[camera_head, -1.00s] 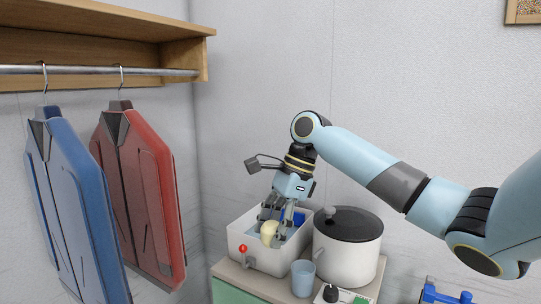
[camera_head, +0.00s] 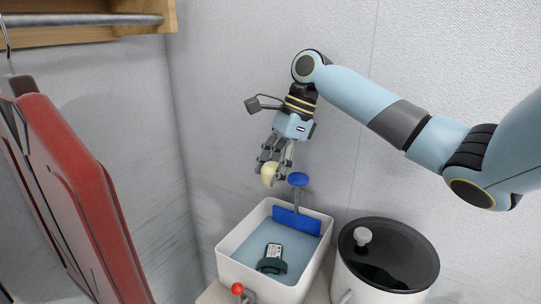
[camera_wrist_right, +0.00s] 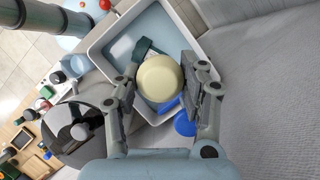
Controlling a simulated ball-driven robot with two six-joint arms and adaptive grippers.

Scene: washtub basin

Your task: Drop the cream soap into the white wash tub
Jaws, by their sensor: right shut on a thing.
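The cream soap (camera_head: 269,173) is a pale rounded piece held between the fingers of my right gripper (camera_head: 272,168). It hangs clear above the white wash tub (camera_head: 232,257). In the right wrist view the soap (camera_wrist_right: 160,78) sits between the two fingers of the gripper (camera_wrist_right: 160,90), with the tub (camera_wrist_right: 101,52) below it. The tub has a bluish floor and holds a dark green object (camera_head: 271,264) and a blue brush-like thing (camera_head: 297,219) with an upright handle. My left gripper is not in view.
A white pot with a black lid (camera_head: 388,256) stands right of the tub. A red knob (camera_head: 238,288) is at the tub's front. A red jacket (camera_head: 75,185) hangs at the left. The air above the tub is open.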

